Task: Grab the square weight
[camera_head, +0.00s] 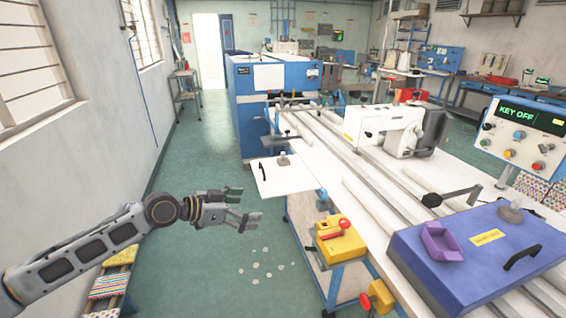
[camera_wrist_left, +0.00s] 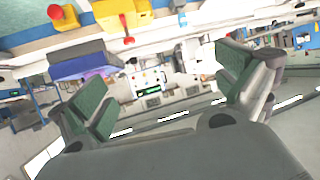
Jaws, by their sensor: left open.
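My left gripper (camera_head: 244,206) is open and empty, held over the green floor to the left of the white work table (camera_head: 338,140). Its two green-padded fingers also show spread apart in the left wrist view (camera_wrist_left: 162,85). A small grey weight with a knob (camera_head: 283,159) stands on the white side panel, beyond and to the right of the gripper. Another grey weight with a knob (camera_head: 511,213) sits on the blue box at the right. I cannot tell for certain which one is the square weight. My right gripper is out of view.
The blue box (camera_head: 440,279) carries a purple tray (camera_head: 441,242) and a black handle. A yellow box with a red knob (camera_head: 341,248) juts from the table's near side. A white sewing machine (camera_head: 385,128) stands on the table. The floor left of the table is mostly free.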

